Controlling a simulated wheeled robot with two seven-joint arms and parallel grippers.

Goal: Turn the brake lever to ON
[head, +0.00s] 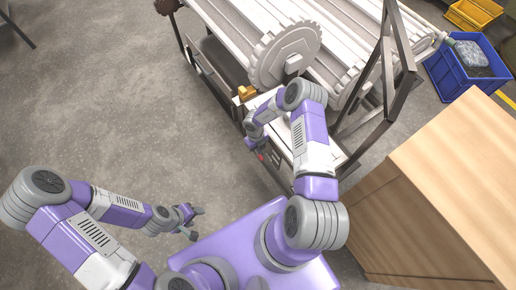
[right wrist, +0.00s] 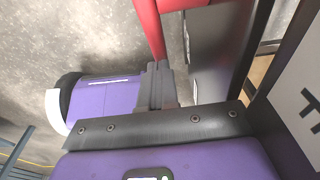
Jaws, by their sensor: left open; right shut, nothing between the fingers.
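The red brake lever (right wrist: 150,28) shows at the top of the right wrist view, with a red arm running off to the right. In the head view only a small red bit of it (head: 262,157) shows by the machine's near side. My right gripper (right wrist: 158,72) is shut and empty, its fingertips close to the lower end of the red bar; I cannot tell whether they touch. The lever's ON mark is not visible. My left gripper (head: 197,223) is open and empty, low over the floor, far from the lever.
The plating machine with white barrels and a large gear (head: 285,55) fills the top. A dark metal frame post (head: 375,65) stands at its right. A wooden cabinet (head: 440,170) is at the right. A white lettered plate (right wrist: 302,105) is beside my right wrist.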

